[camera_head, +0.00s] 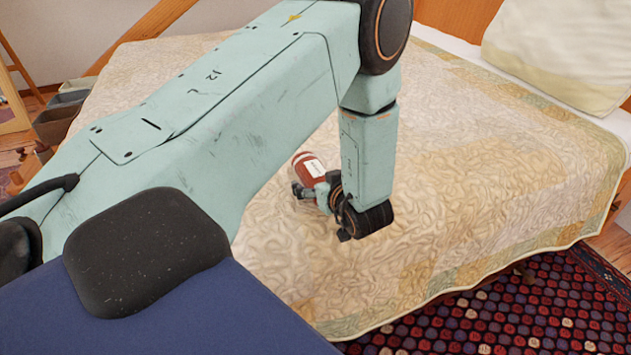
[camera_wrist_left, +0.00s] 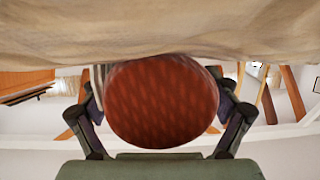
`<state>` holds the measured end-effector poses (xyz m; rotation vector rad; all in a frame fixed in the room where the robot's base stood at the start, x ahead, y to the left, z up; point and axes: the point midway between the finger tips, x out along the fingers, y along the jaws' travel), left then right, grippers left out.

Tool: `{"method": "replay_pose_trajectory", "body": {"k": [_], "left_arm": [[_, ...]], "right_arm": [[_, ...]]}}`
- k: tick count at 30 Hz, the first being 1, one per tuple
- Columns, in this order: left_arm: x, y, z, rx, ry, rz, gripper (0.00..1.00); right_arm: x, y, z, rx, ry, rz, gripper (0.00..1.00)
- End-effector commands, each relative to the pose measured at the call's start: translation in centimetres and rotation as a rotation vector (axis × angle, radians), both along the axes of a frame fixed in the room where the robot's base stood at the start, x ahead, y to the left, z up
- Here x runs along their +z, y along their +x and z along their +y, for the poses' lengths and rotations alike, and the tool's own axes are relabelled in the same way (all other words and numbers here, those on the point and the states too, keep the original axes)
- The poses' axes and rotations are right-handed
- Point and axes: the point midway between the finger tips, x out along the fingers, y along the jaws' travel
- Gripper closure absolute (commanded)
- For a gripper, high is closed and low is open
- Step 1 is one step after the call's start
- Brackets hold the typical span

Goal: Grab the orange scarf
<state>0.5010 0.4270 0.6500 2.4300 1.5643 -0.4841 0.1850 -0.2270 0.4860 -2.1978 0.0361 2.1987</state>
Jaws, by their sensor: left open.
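A rust-orange cylinder with a white label (camera_head: 309,166), which looks like the rolled orange scarf, lies on the quilted bed cover (camera_head: 470,180). My left gripper (camera_head: 311,188) is at its near end, low over the cover. In the left wrist view the round, patterned end of the scarf (camera_wrist_left: 160,102) fills the space between the fingers. One finger stands on each side of it. The gripper is open, and I cannot tell whether the fingers touch the scarf. Part of the scarf is hidden behind the gripper. My right gripper is not in view.
A pale pillow (camera_head: 555,50) lies at the bed's head, upper right. A dark patterned rug (camera_head: 500,318) covers the floor by the bed's near edge. Small bins (camera_head: 57,118) stand at the far left. The cover around the scarf is clear.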

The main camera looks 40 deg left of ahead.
Motion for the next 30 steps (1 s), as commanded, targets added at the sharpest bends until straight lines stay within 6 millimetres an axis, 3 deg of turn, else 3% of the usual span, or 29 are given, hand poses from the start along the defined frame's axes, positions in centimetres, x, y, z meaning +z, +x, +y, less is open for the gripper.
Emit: {"method": "replay_pose_trajectory", "body": {"k": [4, 25, 30], "left_arm": [[0.07, 0.05, 0.09, 0.0, 0.0, 0.0, 0.13], [0.05, 0.05, 0.06, 0.0, 0.0, 0.0, 0.73], [0.09, 0.07, 0.07, 0.0, 0.001, -0.001, 0.74]], "right_arm": [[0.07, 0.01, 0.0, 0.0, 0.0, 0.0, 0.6], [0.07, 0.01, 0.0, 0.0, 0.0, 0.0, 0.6], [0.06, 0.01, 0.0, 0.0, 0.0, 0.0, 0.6]]}}
